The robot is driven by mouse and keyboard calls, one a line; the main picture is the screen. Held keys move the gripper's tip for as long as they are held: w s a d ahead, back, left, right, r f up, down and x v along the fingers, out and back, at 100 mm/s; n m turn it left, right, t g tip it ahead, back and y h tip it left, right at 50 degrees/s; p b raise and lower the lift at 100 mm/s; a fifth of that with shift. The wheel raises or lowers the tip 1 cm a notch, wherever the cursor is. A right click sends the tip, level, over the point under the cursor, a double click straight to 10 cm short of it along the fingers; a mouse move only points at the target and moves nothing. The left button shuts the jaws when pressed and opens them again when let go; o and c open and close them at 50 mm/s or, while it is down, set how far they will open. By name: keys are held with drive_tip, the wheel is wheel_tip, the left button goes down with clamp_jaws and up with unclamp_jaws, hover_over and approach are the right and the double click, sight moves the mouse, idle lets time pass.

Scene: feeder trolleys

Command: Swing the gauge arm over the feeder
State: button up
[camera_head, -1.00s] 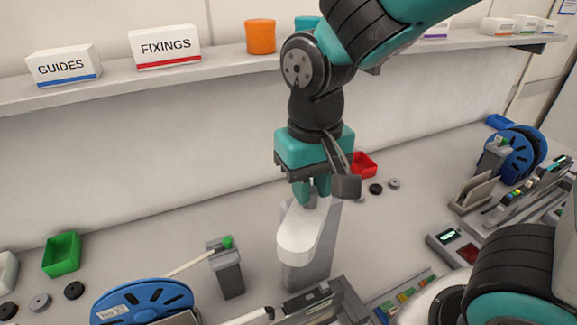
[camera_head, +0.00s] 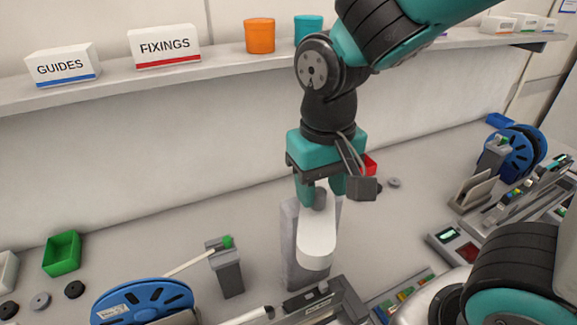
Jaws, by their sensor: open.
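The gauge arm, a white rounded lever (camera_head: 317,245), sits at a grey post (camera_head: 293,250) in the middle of the bench. It points toward the front, and its near end is above the back edge of the grey feeder (camera_head: 325,304). A grey knob (camera_head: 319,203) stands at its far end. My gripper (camera_head: 322,196) is open, pointing down, with one finger on each side of the knob. Contact between fingers and knob cannot be told. The post is partly hidden by the lever.
A blue reel (camera_head: 142,302) lies front left beside a post with a green tip (camera_head: 228,243). A green bin (camera_head: 62,253) is at the left and a red bin (camera_head: 370,164) behind my gripper. Another feeder with a blue reel (camera_head: 516,153) stands right. The shelf (camera_head: 215,66) runs behind.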

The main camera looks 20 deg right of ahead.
sight(321, 191)
wheel_tip(321, 191, up, 8)
drive_tip(key=p, duration=0.7)
drive_tip(key=shift+r+p, duration=0.1)
drive_tip(key=shift+p, duration=0.3)
drive_tip(key=shift+s+a, duration=0.1)
